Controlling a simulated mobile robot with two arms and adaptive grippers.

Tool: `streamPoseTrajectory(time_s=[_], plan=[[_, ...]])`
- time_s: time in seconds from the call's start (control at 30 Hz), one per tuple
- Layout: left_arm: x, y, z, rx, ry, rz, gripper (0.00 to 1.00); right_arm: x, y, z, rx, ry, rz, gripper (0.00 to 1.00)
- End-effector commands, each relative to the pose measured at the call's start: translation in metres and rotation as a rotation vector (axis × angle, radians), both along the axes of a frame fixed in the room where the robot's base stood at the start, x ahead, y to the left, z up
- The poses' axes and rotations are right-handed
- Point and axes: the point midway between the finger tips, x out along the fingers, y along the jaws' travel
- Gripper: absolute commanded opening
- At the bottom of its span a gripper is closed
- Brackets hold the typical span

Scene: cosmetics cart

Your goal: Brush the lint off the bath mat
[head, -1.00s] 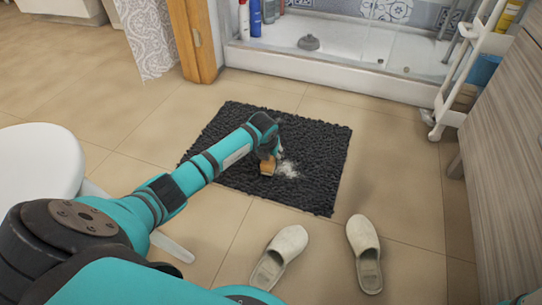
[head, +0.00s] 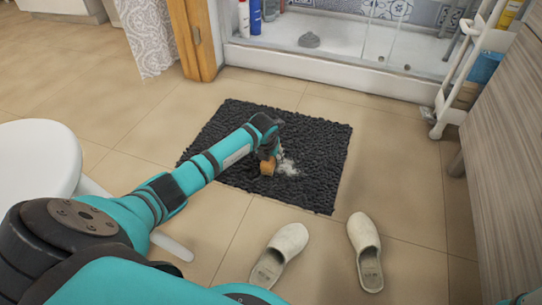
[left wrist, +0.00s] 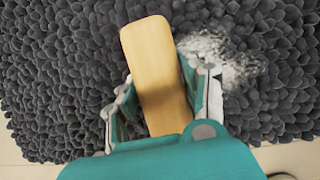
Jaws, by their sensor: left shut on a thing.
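A dark grey shaggy bath mat (head: 310,130) lies flat on the tiled floor. A patch of white lint (head: 287,167) is on the mat, just right of my left gripper (head: 270,158). My left gripper is shut on a brush with a tan wooden back (head: 267,168), held low at the mat. In the left wrist view the brush (left wrist: 158,75) sits between the fingers, and the lint (left wrist: 220,58) lies to its right on the mat (left wrist: 60,70). The brush's bristles are hidden, and I cannot tell whether they touch the mat. My right gripper is not in view.
Two pale slippers (head: 280,255) (head: 365,250) lie on the floor in front of the mat. A white shower tray (head: 340,50) is behind it. A white rack (head: 450,90) and a wood-grain cabinet (head: 505,150) stand at right. A white rounded object (head: 40,165) is at left.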

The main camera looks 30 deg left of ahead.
Motion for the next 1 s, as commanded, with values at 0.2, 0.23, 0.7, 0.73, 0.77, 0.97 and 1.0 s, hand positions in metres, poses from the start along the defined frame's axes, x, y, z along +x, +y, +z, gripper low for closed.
streamPoseTrajectory(time_s=[0.2, 0.23, 0.7, 0.73, 0.77, 0.97, 1.0], plan=[[0.000, 0.000, -0.005, 0.000, -0.001, 0.000, 0.17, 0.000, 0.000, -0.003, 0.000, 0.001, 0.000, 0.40], [0.000, 0.000, -0.005, 0.000, -0.001, 0.000, 0.17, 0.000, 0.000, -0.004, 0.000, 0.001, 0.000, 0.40], [0.000, 0.000, -0.014, 0.000, -0.001, 0.000, 0.17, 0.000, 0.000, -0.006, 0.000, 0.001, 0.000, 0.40], [0.000, 0.000, -0.014, 0.000, -0.001, 0.000, 0.17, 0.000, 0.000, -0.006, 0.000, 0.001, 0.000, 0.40], [0.001, 0.000, -0.015, 0.000, -0.001, 0.000, 0.17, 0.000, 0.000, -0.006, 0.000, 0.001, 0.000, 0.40], [0.001, 0.000, -0.018, -0.001, -0.002, 0.001, 0.17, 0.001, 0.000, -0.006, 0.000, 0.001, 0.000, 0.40], [0.001, 0.000, -0.018, 0.000, -0.002, 0.000, 0.17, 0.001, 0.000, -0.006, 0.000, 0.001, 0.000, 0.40]])
